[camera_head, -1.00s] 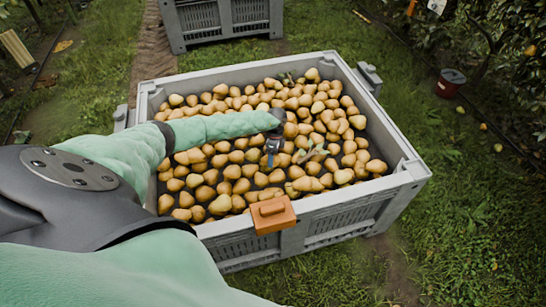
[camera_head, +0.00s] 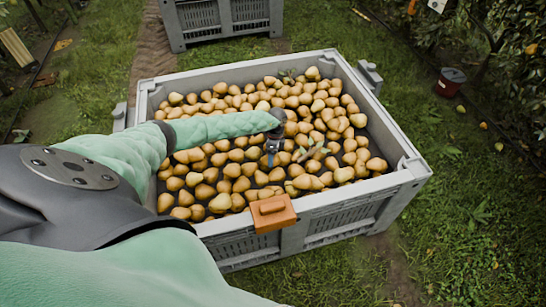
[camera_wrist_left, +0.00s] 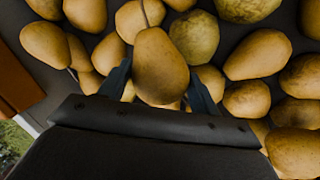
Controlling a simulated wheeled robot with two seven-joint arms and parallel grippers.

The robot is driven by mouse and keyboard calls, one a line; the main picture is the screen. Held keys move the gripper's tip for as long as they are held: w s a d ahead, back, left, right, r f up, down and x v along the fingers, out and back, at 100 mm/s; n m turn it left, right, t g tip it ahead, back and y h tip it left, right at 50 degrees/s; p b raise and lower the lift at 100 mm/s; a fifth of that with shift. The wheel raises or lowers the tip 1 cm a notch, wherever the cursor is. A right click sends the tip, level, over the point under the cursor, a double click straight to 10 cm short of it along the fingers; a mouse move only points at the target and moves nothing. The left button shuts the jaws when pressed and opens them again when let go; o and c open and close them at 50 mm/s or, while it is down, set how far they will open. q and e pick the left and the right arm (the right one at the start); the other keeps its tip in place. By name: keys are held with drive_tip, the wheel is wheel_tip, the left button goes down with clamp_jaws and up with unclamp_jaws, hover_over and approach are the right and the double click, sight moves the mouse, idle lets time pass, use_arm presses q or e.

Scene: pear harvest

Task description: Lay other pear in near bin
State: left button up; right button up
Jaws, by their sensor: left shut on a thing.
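The near bin (camera_head: 408,177) is a large grey crate with pears spread over its floor. My left arm reaches in over its left side, and my left gripper (camera_head: 271,158) points down low among the pears near the middle. In the left wrist view, my left gripper (camera_wrist_left: 160,84) is shut on a yellow-brown pear (camera_wrist_left: 160,62), one finger on each side, stem pointing away. Other pears lie close around it; I cannot tell whether the held pear touches them. In the head view the held pear is mostly hidden by the gripper. My right gripper is not in view.
An orange block (camera_head: 273,213) sits on the bin's front rim; its edge also shows in the left wrist view (camera_wrist_left: 14,80). A second grey bin (camera_head: 222,22) stands behind. A dark red bucket (camera_head: 451,83) stands on the grass at right. Leaves lie on some pears.

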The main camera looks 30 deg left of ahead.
use_arm(q)
drive_tip(key=shift+f, duration=0.1)
drive_tip(key=o, duration=1.2)
drive_tip(key=b+v, duration=0.1)
drive_tip(key=v, duration=0.6)
drive_tip(key=shift+w+r+b, duration=0.15)
drive_tip(key=shift+r+b, duration=0.25)
